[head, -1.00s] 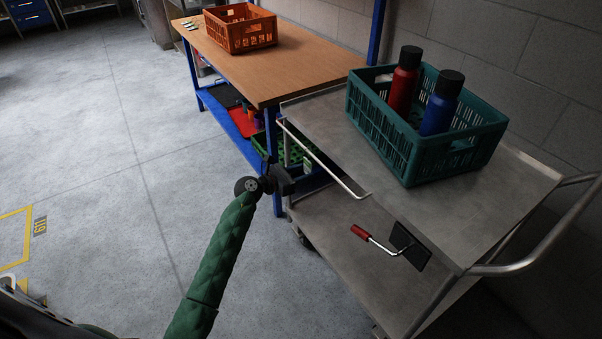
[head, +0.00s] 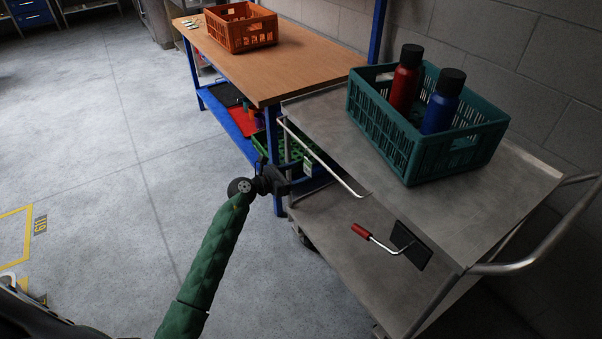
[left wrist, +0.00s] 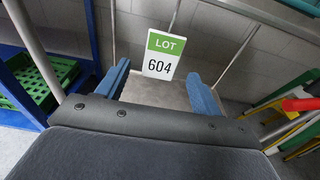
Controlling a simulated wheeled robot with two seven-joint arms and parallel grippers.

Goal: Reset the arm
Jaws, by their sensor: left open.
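My left gripper (head: 292,181) is in front of the near left corner of the metal trolley (head: 345,215), with my green-sleeved arm reaching up from below. In the left wrist view its two blue fingers (left wrist: 162,86) stand wide apart with nothing gripped. A white and green tag reading LOT 604 (left wrist: 163,55) shows beyond the fingers, in the gap between them. The tag also shows small in the head view (head: 307,166), by the trolley's rail. Whether the fingers touch the trolley is not clear. My right gripper is not in view.
The trolley top holds a teal crate (head: 408,150) with a red bottle (head: 404,84) and a blue bottle (head: 440,108). A red-handled tool (head: 375,238) lies on the lower shelf. A wooden workbench (head: 285,68) carries an orange crate (head: 240,34).

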